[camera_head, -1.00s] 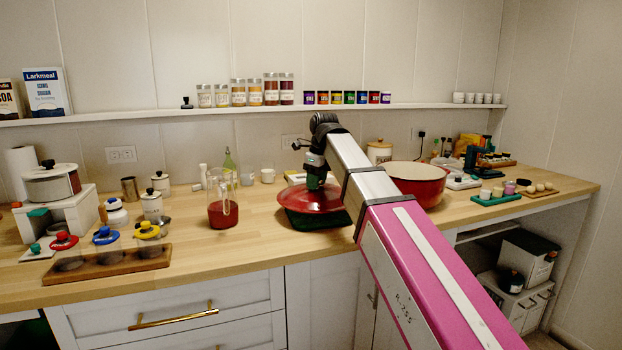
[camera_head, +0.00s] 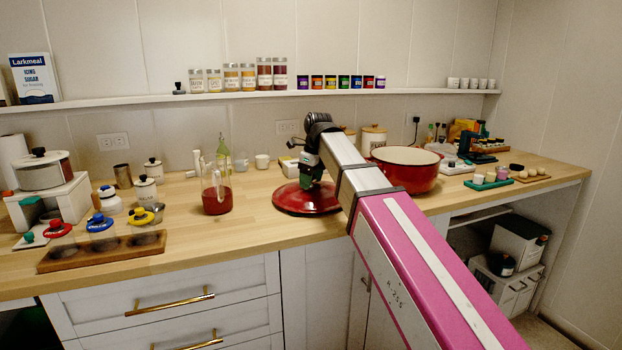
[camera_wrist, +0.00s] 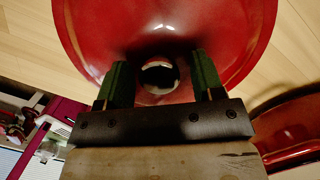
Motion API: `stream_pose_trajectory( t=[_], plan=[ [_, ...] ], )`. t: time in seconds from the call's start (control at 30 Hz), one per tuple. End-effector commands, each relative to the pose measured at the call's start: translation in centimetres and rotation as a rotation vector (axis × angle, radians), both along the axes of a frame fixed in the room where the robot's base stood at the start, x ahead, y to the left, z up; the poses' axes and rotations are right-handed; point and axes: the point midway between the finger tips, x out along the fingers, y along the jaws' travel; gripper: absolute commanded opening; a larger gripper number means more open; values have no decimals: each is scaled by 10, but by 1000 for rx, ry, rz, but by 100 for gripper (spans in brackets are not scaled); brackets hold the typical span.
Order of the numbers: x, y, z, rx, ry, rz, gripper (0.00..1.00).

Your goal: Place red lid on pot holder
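The red lid (camera_head: 306,199) lies flat on the wood counter, near its front edge, in the head view. It fills the top of the wrist view (camera_wrist: 235,40), with its round knob (camera_wrist: 158,78) in the middle. My gripper (camera_head: 311,173) points down over the lid. In the wrist view its two green fingers (camera_wrist: 161,84) stand apart on either side of the knob, with a gap at each side. The pot holder is not visible now; the lid may cover it, but I cannot tell whether the lid rests on it.
A large red pot (camera_head: 407,178) stands just right of the lid, behind my arm. A glass jug with red liquid (camera_head: 217,200) stands to the left. Counter is clear between jug and lid.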

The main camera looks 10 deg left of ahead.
Motion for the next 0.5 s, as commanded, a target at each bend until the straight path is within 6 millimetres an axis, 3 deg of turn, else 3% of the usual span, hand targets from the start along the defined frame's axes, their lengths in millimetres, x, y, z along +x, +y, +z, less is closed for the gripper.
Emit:
stream_pose_trajectory(
  t=[0.33,0.5],
  plan=[
    [0,0,2,0,0,0,64],
    [0,-2,18,1,-3,0,64]
  ],
)
